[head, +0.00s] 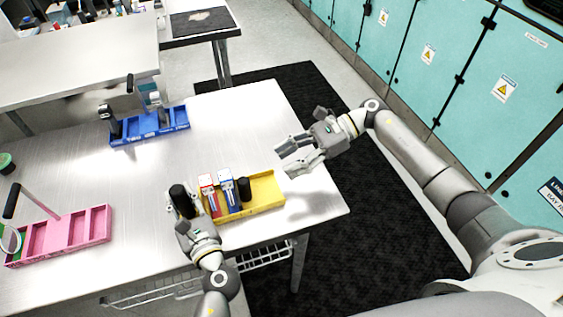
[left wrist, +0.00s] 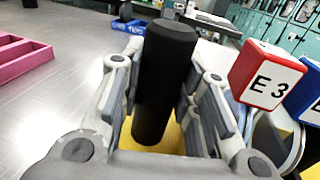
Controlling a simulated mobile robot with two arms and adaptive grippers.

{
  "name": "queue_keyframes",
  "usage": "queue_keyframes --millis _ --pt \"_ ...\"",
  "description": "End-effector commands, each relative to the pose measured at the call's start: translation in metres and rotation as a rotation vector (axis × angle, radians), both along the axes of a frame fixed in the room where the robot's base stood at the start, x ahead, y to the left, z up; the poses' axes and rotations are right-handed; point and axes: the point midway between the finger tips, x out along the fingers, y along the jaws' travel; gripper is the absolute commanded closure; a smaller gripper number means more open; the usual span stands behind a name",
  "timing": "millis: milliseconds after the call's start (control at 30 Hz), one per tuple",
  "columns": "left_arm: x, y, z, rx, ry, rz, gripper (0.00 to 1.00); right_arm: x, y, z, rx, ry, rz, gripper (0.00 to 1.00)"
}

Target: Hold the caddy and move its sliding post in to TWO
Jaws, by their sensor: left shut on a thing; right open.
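The yellow caddy (head: 266,191) lies near the front right of the table. My left gripper (head: 183,207) is shut on the thick black upright grip (head: 178,191) at the caddy's left end. In the left wrist view this black grip (left wrist: 165,80) stands between the two fingers. A red module (head: 207,186), marked E3 in the left wrist view (left wrist: 266,76), and a blue module (head: 226,187) stand in the caddy. A shorter black cylinder (head: 244,189) stands right of them. My right gripper (head: 290,160) is open and empty, above and right of the caddy.
A blue caddy (head: 150,127) stands further back, and a pink caddy (head: 70,234) with a tilted handle lies at the left. The table's right edge is close to the yellow caddy. The table between the caddies is clear.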

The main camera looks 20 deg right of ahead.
Motion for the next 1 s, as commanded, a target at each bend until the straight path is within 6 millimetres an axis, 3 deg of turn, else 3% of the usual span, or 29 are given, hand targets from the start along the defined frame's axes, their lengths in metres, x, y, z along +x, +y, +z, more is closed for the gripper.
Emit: queue_keyframes --millis 200,367,567,800,1000 --pt "0.000 0.000 -0.001 0.000 0.001 -0.001 1.00 0.000 0.000 0.000 0.000 0.000 -0.001 0.53" --pt "0.000 0.000 -0.001 0.000 0.001 -0.001 1.00 -0.005 -0.007 -0.006 0.010 0.003 -0.025 0.74" --pt "0.000 0.000 -0.001 0.000 0.001 0.000 1.00 -0.024 -0.033 -0.021 0.055 0.003 -0.122 1.00" --pt "0.000 0.000 -0.001 0.000 0.001 -0.001 1.00 -0.039 -0.055 -0.028 0.083 -0.006 -0.212 1.00" --pt "0.000 0.000 -0.001 0.001 0.001 -0.001 1.00 -0.037 -0.044 -0.033 0.090 -0.010 -0.224 1.00"
